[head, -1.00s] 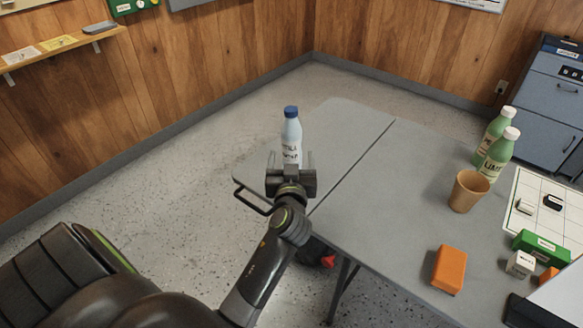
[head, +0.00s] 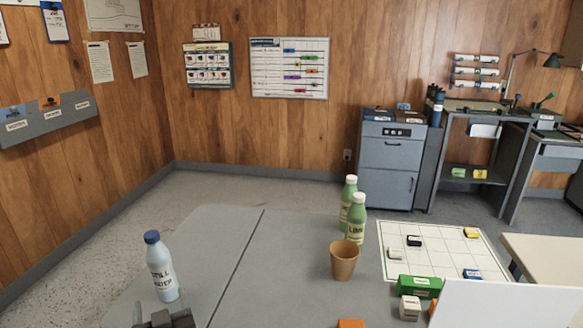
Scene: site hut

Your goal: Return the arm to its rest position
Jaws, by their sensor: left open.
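My left gripper (head: 166,318) shows only in part at the bottom edge of the head view, just in front of the water bottle. It is open, and nothing shows held in it. The white water bottle (head: 163,270) with a blue cap stands upright on the left part of the grey folding table (head: 234,280). The rest of my left arm is out of the picture. My right gripper is not in view.
Two green-labelled lime bottles (head: 356,218) and a tan cup (head: 344,260) stand mid-table. A gridded white board (head: 440,247) with small blocks lies to the right, near a green box (head: 419,286) and a white cube (head: 409,308). A blue-grey cabinet (head: 390,165) stands behind.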

